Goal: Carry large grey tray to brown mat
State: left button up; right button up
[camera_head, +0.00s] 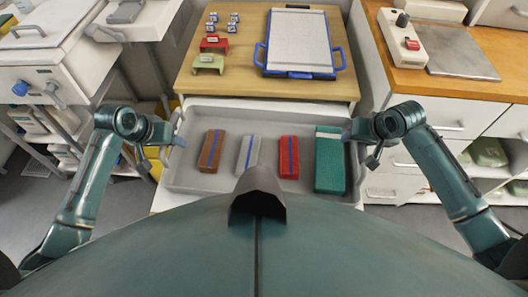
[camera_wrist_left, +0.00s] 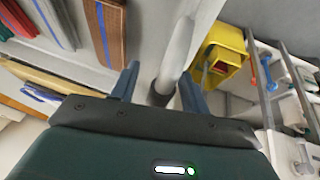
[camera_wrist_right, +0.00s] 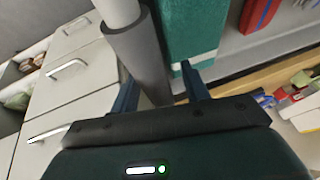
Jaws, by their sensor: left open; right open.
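The large grey tray (camera_head: 268,117) is in front of my body in the head view. A brown box (camera_head: 212,150), a grey box (camera_head: 249,152), a red box (camera_head: 289,157) and a green box (camera_head: 329,162) lie in it. My left gripper (camera_head: 167,139) is open at the tray's left end; in its wrist view a light bar with a dark grip (camera_wrist_left: 172,62) lies between the fingers. My right gripper (camera_head: 358,138) is open at the right end; its wrist view shows a dark cylindrical grip (camera_wrist_right: 142,62) between the fingers. I cannot make out a brown mat.
Behind the tray, a wooden worktop (camera_head: 215,84) bears a blue-handled tray (camera_head: 299,73) and small red and green stands (camera_head: 212,45). A right-hand counter (camera_head: 495,88) has a control box (camera_head: 403,38). A white cart (camera_head: 40,65) stands at the left.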

pick_arm(q)
jog(key=shift+c, duration=0.5)
pick_arm(e)
jog(key=shift+c, duration=0.5)
pick_arm(q)
grip_shut()
pick_arm(e)
grip_shut()
